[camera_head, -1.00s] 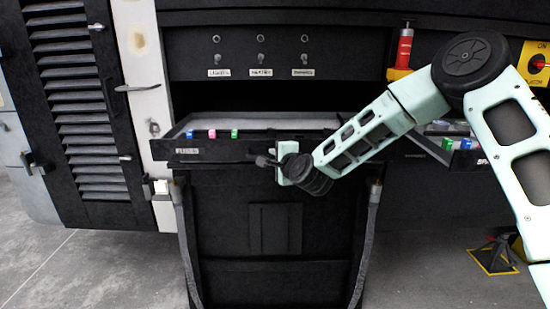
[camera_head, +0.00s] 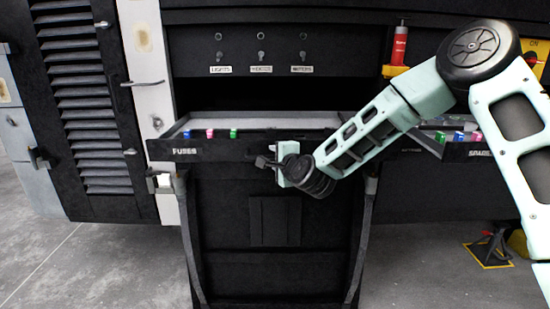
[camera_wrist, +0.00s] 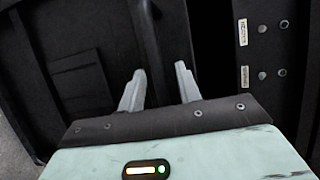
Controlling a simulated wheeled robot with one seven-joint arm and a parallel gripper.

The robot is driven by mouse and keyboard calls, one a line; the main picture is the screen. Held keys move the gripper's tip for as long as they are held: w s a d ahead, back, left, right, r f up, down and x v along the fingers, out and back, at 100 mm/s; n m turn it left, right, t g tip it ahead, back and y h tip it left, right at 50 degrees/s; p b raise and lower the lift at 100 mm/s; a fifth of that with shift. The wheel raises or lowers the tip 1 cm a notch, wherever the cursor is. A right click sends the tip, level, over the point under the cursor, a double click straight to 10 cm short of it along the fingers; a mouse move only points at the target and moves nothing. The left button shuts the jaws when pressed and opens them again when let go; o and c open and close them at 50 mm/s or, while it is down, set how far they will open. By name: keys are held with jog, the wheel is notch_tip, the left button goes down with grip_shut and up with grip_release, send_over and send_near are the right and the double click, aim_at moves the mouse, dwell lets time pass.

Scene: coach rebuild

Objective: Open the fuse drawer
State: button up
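The fuse drawer (camera_head: 158,151), black with a "FUSES" label, sticks out partly from the dark cabinet in the head view. Blue, pink and green fuses (camera_head: 210,133) stand behind its front edge. My gripper (camera_head: 266,162) is at the right part of the drawer front, at its handle. In the wrist view my gripper (camera_wrist: 160,88) has its two grey fingers apart, one on each side of a dark bar, the drawer handle (camera_wrist: 152,45). The contact itself is dark and hard to see, but the drawer moves together with the gripper.
A second drawer (camera_head: 455,152) with coloured pieces is at the right, partly behind my arm. Labelled switches (camera_head: 261,57) are on the panel above. A red bottle (camera_head: 400,45) stands on a yellow holder. A louvred door (camera_head: 85,100) is at left. Grey floor (camera_head: 90,265) is clear at front left.

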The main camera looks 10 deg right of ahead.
jog(key=v, duration=1.7)
jog(key=shift+s, duration=0.25)
jog(key=shift+a, duration=0.15)
